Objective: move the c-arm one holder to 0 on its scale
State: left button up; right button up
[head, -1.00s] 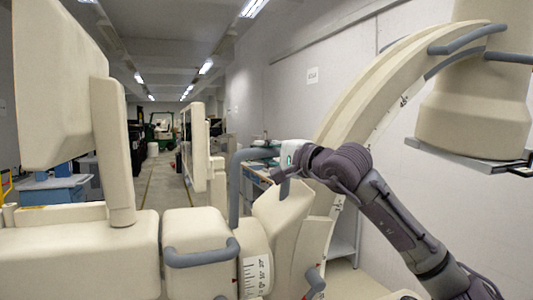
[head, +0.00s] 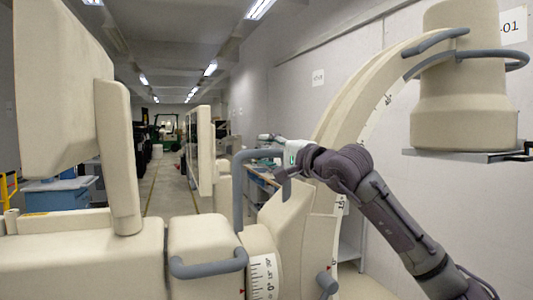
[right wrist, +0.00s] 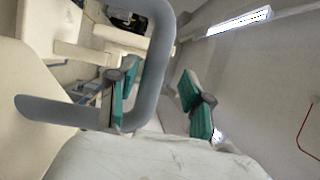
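The beige c-arm fills the middle, with its curved arc (head: 365,90) rising to the right. The holder (head: 290,225) has a bent grey handle (head: 240,190), also in the right wrist view (right wrist: 152,75). A white drum scale (head: 262,275) sits low beside a red mark; a 0 shows near that mark, but the exact reading is too small to tell. The arc has its own scale, with another red mark near the bottom. My right gripper (right wrist: 158,98) is open, its green-padded fingers apart with the handle between them, closer to the left finger. My left gripper is not in view.
A large beige panel (head: 55,85) on a post stands at the left. The round c-arm head (head: 463,105) is at the upper right, before a grey wall. Another grey handle (head: 207,269) is at the lower middle. An open aisle runs behind.

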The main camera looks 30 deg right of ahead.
jog(key=shift+f, duration=0.1)
jog(key=shift+w+f, duration=0.1)
jog(key=shift+w, duration=0.05)
jog(key=shift+f, duration=0.2)
jog(key=s, duration=0.5)
jog(key=shift+d, duration=0.4)
jog(key=s+d, duration=0.1)
jog(key=s, duration=0.6)
dwell(0.5)
